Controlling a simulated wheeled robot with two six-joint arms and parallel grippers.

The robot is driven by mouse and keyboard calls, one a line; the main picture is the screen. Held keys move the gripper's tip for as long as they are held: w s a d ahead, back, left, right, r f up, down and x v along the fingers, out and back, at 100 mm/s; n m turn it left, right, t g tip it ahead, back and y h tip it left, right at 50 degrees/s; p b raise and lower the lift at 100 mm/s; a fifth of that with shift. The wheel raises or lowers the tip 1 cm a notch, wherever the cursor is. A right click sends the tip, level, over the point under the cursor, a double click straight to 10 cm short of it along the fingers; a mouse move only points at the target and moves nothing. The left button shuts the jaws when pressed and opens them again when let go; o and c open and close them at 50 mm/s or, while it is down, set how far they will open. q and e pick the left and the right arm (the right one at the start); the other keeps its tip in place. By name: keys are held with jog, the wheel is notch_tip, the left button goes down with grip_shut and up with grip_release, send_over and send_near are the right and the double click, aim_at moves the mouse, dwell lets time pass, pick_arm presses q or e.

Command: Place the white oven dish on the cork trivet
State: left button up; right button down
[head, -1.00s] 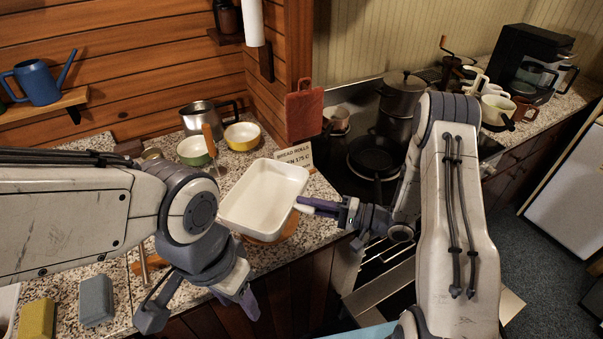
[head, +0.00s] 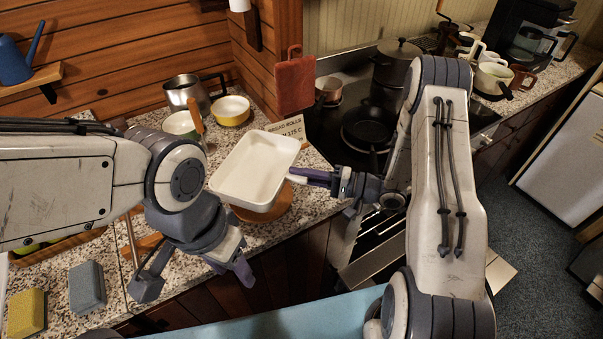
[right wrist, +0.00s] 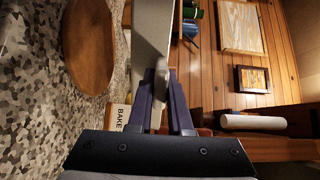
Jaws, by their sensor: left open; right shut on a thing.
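The white oven dish (head: 253,165) is an empty rectangular dish, held roughly level over the counter. My right gripper (head: 300,178) is shut on its right end; in the right wrist view the fingers (right wrist: 160,88) pinch the dish (right wrist: 150,35) at its edge. The round brown cork trivet (head: 276,207) lies on the counter below the dish, which hides much of it. In the right wrist view a gap shows between the trivet (right wrist: 90,45) and the dish. My left gripper (head: 198,276) is open and empty, at the counter's front edge, left of the trivet.
A yellow bowl (head: 231,110), a green bowl (head: 180,123) and a steel pot (head: 188,92) stand behind the dish. A label card (head: 290,127) stands close behind it. The stove with a black pan (head: 367,127) is right. Two sponges (head: 87,287) lie front left.

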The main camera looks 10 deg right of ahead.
notch_tip(320, 180, down, 4)
jog(key=b, duration=0.3)
jog(key=shift+r, duration=0.2)
jog(key=shift+f+b, duration=0.85)
jog(key=shift+f, duration=0.8)
jog(key=shift+c, duration=2.2)
grip_release()
jog(key=shift+f, duration=0.1)
jog(key=b+v, duration=0.3)
jog(key=v, duration=0.7)
jog(key=shift+d, duration=0.2)
